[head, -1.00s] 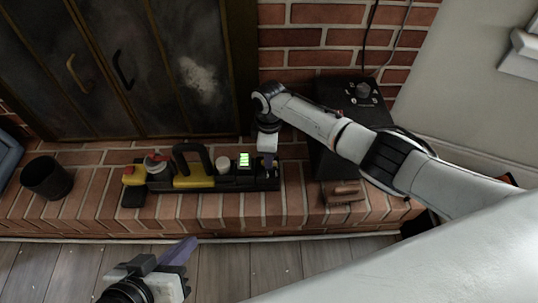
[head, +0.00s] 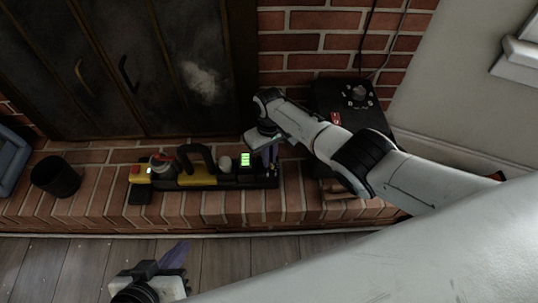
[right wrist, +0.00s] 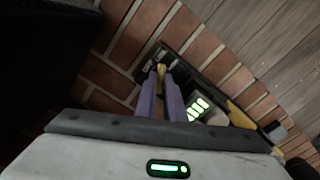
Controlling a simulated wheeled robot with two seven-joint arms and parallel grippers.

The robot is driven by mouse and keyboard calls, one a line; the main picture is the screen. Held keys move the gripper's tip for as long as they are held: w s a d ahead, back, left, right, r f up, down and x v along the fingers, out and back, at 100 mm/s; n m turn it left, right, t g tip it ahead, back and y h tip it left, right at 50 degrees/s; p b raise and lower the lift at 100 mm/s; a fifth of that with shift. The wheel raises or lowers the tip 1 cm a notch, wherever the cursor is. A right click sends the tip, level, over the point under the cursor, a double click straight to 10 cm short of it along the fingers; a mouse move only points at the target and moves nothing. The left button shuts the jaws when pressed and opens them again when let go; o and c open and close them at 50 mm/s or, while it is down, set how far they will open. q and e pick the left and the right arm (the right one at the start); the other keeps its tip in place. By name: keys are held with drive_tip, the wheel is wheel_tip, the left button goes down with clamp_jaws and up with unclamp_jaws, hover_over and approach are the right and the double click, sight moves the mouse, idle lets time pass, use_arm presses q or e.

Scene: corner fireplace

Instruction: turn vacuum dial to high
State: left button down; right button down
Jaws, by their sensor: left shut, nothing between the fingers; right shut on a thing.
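The vacuum (head: 200,178) is a long black and yellow unit lying on the brick hearth, with a black loop handle, a white knob (head: 225,163) and a lit green display (head: 245,159). My right gripper (head: 271,160) is at its right end. In the right wrist view its purple fingers (right wrist: 161,78) are closed around a small yellow piece (right wrist: 161,70) on the black body, apparently the dial. The display (right wrist: 198,107) shows beside the fingers. The dial's markings cannot be read. My left gripper (head: 176,256) is shut and empty, low at the front over the floor.
A black bin (head: 56,177) stands left on the hearth, near a blue-grey object (head: 12,160). A black box with a knob (head: 350,105) stands behind my right arm. Dark fireplace doors (head: 150,70) rise behind. The wooden floor in front is clear.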

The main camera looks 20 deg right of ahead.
drive_tip(key=m, duration=0.5)
drive_tip(key=shift+m+p, duration=0.3)
drive_tip(key=shift+m, duration=0.1)
idle(0.4)
drive_tip(key=c, duration=1.8)
unclamp_jaws()
drive_tip(key=shift+c, duration=0.2)
